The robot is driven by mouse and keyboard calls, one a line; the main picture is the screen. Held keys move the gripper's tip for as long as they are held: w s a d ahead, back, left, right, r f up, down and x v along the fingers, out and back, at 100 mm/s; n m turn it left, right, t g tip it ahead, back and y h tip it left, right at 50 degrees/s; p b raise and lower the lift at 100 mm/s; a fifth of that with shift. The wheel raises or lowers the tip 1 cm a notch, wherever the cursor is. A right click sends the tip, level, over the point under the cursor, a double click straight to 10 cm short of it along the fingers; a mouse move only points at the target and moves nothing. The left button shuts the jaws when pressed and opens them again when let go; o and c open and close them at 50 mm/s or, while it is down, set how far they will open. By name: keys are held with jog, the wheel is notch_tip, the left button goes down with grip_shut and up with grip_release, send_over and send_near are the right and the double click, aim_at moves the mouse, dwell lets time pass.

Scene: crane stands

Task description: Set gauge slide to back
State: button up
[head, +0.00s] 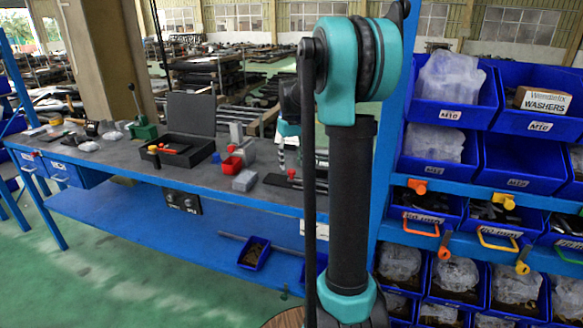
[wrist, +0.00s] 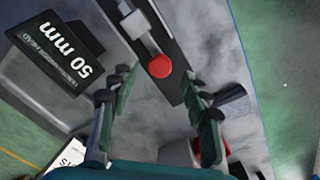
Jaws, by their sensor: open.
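In the wrist view a dark rail (wrist: 176,88) runs from the top edge down toward the middle. It carries a pale grey slide block (wrist: 137,24) and a round red knob (wrist: 159,66). In the head view a black bar with a small red knob (head: 291,174) lies on the bench, partly hidden behind my arm; it looks like the same gauge. My gripper (wrist: 160,98) is open and empty, with its fingers spread to either side of the rail's near end. The red knob sits beyond the fingertips, apart from them.
A black 50 mm block (wrist: 60,50) is left of my gripper. A dark grey part (wrist: 231,97) lies close to the right finger. Blue bin racks (head: 448,108) rise at right.

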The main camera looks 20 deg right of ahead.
jog(key=shift+f, duration=1.3)
jog(key=shift+c, duration=0.3)
grip_shut()
